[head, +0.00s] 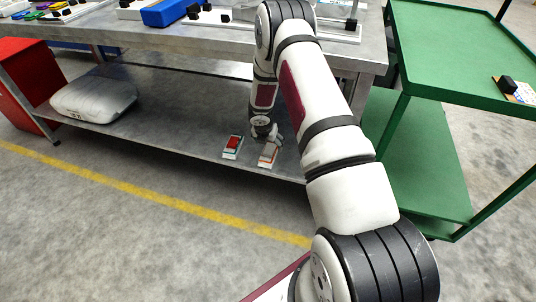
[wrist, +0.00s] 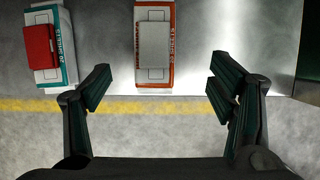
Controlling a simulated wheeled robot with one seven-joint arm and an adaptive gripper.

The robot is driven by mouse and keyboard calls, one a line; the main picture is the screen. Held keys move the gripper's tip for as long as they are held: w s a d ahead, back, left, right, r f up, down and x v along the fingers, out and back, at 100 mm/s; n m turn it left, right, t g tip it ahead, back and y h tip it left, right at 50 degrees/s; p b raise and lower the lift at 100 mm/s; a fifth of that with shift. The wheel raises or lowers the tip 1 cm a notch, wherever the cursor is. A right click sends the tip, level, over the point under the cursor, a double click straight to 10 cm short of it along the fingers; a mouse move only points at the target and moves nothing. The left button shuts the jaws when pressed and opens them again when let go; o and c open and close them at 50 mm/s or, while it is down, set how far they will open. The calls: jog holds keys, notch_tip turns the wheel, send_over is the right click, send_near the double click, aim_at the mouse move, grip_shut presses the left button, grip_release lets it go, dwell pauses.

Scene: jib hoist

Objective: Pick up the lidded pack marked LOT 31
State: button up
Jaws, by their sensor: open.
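Two small packs lie side by side on the bench's lower shelf. One is white with teal edges and a red lid (head: 232,143); it shows at upper left in the wrist view (wrist: 48,45). The other is white with orange edges and a pale grey lid (head: 267,157); it shows at upper centre in the wrist view (wrist: 154,45). Both carry dark lettering too small and tilted to read for sure. My gripper (wrist: 160,90) is open and empty, its fingers apart on either side of the orange-edged pack's line, nearer the shelf edge. In the head view my gripper (head: 268,132) is beside the packs, partly hidden.
The lower shelf (head: 180,125) has bare room left of the packs, with a white sack (head: 93,98) farther left. The benchtop (head: 200,38) hangs above, holding a blue bin (head: 165,12). A green cart (head: 420,170) stands at right. A red cabinet (head: 25,85) is at far left.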

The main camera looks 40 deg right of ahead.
aim_at(269, 150)
jog(key=b+x, duration=0.1)
jog(key=x, duration=0.4)
jog(key=shift+w+d+f, duration=0.1)
jog(key=shift+f, duration=0.1)
jog(key=b+x, duration=0.1)
jog(key=x, duration=0.2)
jog(key=b+x, duration=0.1)
jog(key=x, duration=0.1)
jog(key=shift+w+b, duration=0.25)
jog(key=shift+b, duration=0.05)
jog(key=c, duration=1.3)
